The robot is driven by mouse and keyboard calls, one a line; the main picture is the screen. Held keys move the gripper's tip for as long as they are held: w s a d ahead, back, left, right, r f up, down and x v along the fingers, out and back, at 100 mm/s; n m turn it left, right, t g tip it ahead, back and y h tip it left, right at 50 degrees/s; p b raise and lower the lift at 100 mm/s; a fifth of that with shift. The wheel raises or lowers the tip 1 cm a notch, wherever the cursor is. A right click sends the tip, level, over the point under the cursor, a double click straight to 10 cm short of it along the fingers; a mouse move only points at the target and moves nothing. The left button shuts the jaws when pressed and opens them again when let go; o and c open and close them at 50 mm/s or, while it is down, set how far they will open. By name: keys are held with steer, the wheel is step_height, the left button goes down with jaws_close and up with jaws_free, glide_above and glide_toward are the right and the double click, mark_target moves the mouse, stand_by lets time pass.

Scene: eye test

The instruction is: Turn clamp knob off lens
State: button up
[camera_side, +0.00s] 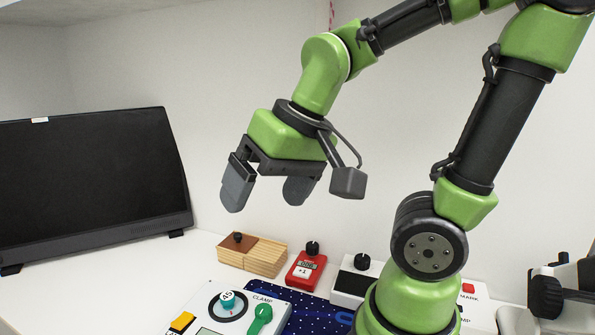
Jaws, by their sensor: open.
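My gripper (264,202) hangs in mid-air with its two grey fingers apart and nothing between them. It is well above the table, over the area of the white box and the wooden block. The white box (278,293) is at the bottom, cut off by the frame edge. A green lever-shaped clamp knob (261,316) stands on it, just below the word CLAMP. A teal knob marked 45 (228,299) sits inside a dark ring to its left. I cannot tell which part is the lens.
A wooden block (268,258), a red box (305,272) and a black-and-white box (352,284), each with a black knob, stand behind a dotted blue mat (310,318). A black screen (90,180) stands left. My base partly hides another labelled box (478,312) at right.

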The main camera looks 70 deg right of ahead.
steer(key=shift+s+a+r+n+t+y, duration=0.2)
steer(key=shift+s+r+t, duration=0.2)
steer(key=shift+s+r, duration=0.25)
steer(key=shift+s+a+r+n+t+y, duration=0.1)
steer(key=shift+s+a+r+n+t, duration=0.1)
steer(key=shift+s+r+t, duration=0.45)
steer(key=shift+s+a+r+n+t+y, duration=0.1)
steer(key=shift+s+a+r+n+t, duration=0.2)
steer(key=shift+s, duration=0.6)
steer(key=shift+d, duration=0.1)
